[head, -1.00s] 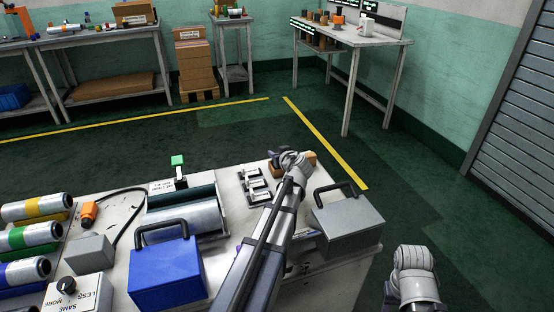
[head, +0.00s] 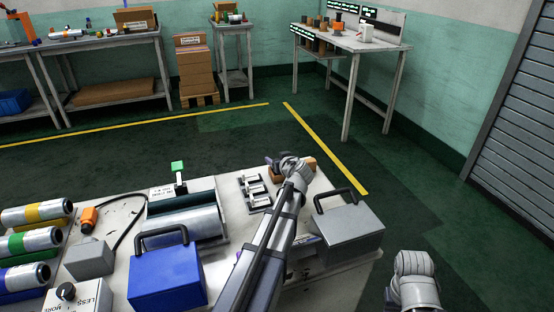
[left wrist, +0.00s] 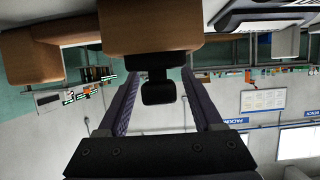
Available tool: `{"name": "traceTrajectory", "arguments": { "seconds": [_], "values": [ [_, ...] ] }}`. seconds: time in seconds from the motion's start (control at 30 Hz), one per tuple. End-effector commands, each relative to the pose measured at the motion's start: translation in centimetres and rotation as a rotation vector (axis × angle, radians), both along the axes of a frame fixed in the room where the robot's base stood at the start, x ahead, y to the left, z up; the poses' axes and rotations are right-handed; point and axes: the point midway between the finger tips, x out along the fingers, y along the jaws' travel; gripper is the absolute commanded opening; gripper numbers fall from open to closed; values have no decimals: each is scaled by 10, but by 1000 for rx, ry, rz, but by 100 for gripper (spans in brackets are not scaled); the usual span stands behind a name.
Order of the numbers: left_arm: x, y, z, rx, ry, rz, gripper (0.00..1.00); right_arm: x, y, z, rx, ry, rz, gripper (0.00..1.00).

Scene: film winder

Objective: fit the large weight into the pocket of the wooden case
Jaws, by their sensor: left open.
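The wooden case (head: 307,165) is a small brown block at the far right corner of the workbench, partly hidden by my left gripper. In the left wrist view, which looks upside down, its brown wood (left wrist: 150,30) fills the top middle. A dark knobbed piece (left wrist: 158,88), perhaps the large weight, projects from the wood between my open left fingers. I cannot tell how deep it sits, and no finger visibly touches it. My left gripper (left wrist: 160,105) is open around this piece; its fingertips are mostly hidden in the head view.
A grey handled box (head: 348,232) stands right of my left arm, and a blue handled box (head: 166,278) stands left. A metal roller unit (head: 190,215) and small black-and-white clips (head: 254,192) lie nearby. Open floor is beyond the bench.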

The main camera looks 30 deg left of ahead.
Motion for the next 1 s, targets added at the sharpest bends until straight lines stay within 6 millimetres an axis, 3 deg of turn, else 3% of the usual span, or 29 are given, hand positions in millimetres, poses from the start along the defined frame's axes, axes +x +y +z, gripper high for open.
{"name": "traceTrajectory", "arguments": {
  "seconds": [0.3,0.53,1.0],
  "values": [
    [-42,-46,29,0,0,-3,67,0,1,29,4,1,-2,50],
    [-63,-72,41,0,0,-2,67,-1,1,41,6,3,-3,50],
    [-71,-83,45,0,0,0,67,-1,2,44,7,3,-3,50]
  ]
}}
